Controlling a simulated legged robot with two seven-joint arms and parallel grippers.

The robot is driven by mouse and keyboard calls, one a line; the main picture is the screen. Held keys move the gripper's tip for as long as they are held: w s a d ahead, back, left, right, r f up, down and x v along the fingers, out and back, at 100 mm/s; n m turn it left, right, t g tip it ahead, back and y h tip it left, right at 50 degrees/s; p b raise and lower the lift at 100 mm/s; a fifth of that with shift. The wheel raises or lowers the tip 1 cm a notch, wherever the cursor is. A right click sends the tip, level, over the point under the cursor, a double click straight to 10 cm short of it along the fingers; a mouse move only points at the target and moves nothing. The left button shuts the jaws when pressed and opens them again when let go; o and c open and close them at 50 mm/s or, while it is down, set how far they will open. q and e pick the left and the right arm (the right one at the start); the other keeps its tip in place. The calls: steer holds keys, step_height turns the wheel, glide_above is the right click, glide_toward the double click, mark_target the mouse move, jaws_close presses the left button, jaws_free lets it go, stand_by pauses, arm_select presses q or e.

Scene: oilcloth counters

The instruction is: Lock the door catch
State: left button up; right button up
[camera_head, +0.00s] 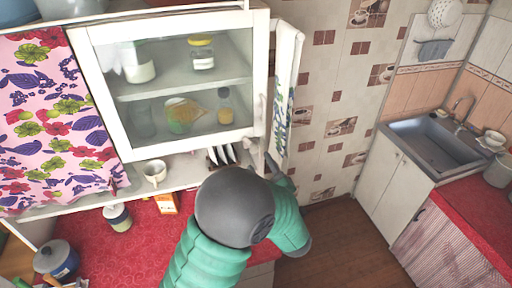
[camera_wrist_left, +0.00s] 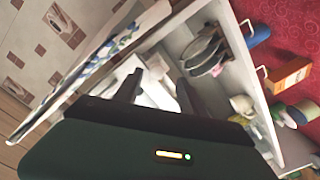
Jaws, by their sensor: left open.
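The white cabinet door (camera_head: 172,85) has a glass pane and looks shut, with a pale handle (camera_head: 262,112) on its right edge. I cannot clearly make out the door catch. My left gripper (camera_head: 268,162) is at the cabinet's lower right corner, mostly hidden behind my own grey and green arm. In the left wrist view the left gripper (camera_wrist_left: 158,82) has its two dark fingers apart, with white cabinet parts beyond them. I cannot tell whether they touch anything. My right gripper is not in view.
A patterned towel (camera_head: 284,95) hangs beside the cabinet's right side, close to my gripper. Plates (camera_head: 222,155) and a cup (camera_head: 154,173) are under the door. A jar (camera_head: 117,217) and an orange box (camera_head: 166,203) stand on the red counter (camera_head: 75,222). A sink (camera_head: 435,145) is at the right.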

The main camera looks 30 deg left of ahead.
mark_target(255, 152)
arm_select(q)
steer(key=shift+w+a+r+p, duration=0.15)
steer(key=shift+w+a+p, duration=0.15)
steer(key=shift+w+a, duration=0.25)
steer(key=shift+w+a+r+p, duration=0.15)
steer(key=shift+w+a+p, duration=0.2)
steer(key=shift+w, duration=0.35)
steer(key=shift+w+a+r, duration=0.1)
steer(key=shift+a, duration=0.15)
steer(key=shift+a+r, duration=0.1)
steer(key=shift+a, duration=0.05)
steer(key=shift+a+f, duration=0.2)
steer(key=shift+a, duration=0.2)
steer(key=shift+w+a+f, duration=0.1)
steer(key=shift+w+a, duration=0.05)
steer(key=shift+w, duration=0.05)
steer(key=shift+c, duration=1)
steer(key=shift+w+a, duration=0.1)
steer(key=c, duration=0.5)
steer(key=shift+d+f, duration=0.1)
steer(key=shift+d, duration=0.1)
jaws_close()
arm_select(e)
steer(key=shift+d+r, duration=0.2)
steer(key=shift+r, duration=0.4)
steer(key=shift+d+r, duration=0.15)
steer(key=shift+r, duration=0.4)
